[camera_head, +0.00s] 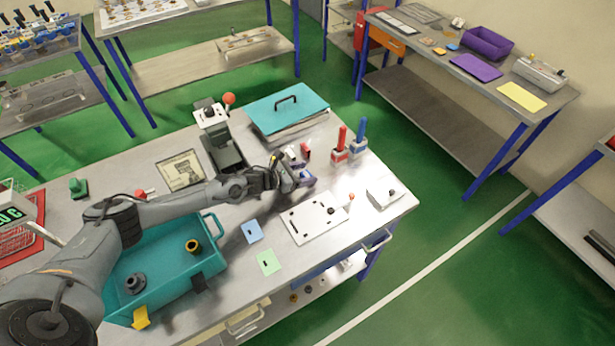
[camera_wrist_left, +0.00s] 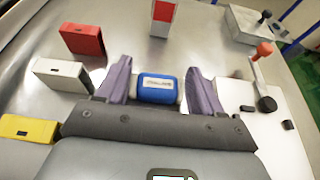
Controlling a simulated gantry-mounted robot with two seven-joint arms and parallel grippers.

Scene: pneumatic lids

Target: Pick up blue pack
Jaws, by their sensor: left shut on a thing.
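The blue pack (camera_wrist_left: 157,88) is a small block with a blue top, a pale label and a light lower edge. In the left wrist view it sits between the two purple-grey fingers of my left gripper (camera_wrist_left: 159,78), which is shut on it. In the head view my left gripper (camera_head: 294,176) is low over the workbench, right of the grey lever machine, and mostly hides the pack. A red pack (camera_wrist_left: 84,40), a white pack (camera_wrist_left: 64,76) and a yellow pack (camera_wrist_left: 27,128) are left of the gripper in the wrist view. My right gripper is not in view.
A white plate (camera_head: 310,224) with dark holes lies to the right of the gripper. Red-topped (camera_head: 340,146) and blue-topped (camera_head: 359,138) holders stand behind it. A teal-lidded box (camera_head: 310,103) is at the back, and a teal tray (camera_head: 165,250) is in front.

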